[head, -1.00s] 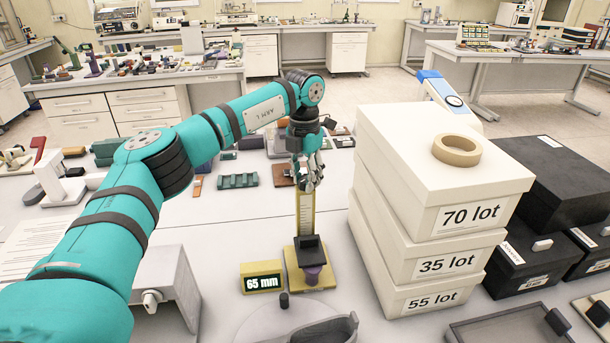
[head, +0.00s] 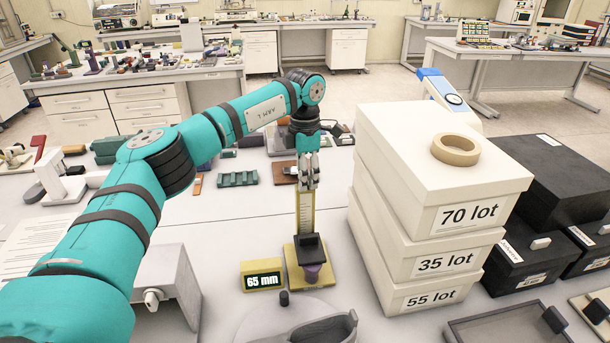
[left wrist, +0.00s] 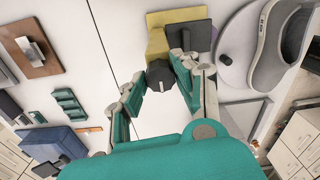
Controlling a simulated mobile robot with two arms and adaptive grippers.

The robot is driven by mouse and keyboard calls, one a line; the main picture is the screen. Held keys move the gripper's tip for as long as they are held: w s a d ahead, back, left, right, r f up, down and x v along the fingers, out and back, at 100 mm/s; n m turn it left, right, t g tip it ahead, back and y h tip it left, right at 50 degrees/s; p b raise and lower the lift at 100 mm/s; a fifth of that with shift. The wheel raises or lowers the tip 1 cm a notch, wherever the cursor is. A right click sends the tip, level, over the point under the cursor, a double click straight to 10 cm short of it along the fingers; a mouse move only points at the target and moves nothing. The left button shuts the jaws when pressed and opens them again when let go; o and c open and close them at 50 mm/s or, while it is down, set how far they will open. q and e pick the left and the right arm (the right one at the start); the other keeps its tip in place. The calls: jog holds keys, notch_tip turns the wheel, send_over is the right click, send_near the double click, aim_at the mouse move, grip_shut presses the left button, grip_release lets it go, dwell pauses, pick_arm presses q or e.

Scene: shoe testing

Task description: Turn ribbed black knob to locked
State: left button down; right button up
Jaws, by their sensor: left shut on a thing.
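The ribbed black knob (left wrist: 159,76) sits between the fingers of my left gripper (left wrist: 157,84) in the left wrist view, at the top of the height gauge. In the head view my left gripper (head: 307,178) points down over the gauge's yellow ruled column (head: 306,210) and hides the knob. The gripper is shut on the knob. The gauge has a yellow base (head: 295,273), a dark sliding block (head: 308,247) and a purple piece (head: 313,273) under it. A yellow display (head: 262,275) beside it reads 65 mm. My right gripper is not in view.
Stacked white boxes (head: 438,219) with a tape roll (head: 456,150) stand close right of the gauge. A grey round plate (head: 255,325) with a small black peg (head: 284,299) is in front. A grey box (head: 165,277) stands left. Green and brown parts lie behind.

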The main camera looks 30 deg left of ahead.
pick_arm(q)
jog(key=shift+r, duration=0.1)
dwell(0.3)
jog(key=c, duration=1)
grip_release()
notch_tip(320, 180, up, 12)
jog(key=shift+w+f, duration=0.1)
jog(key=shift+w, duration=0.05)
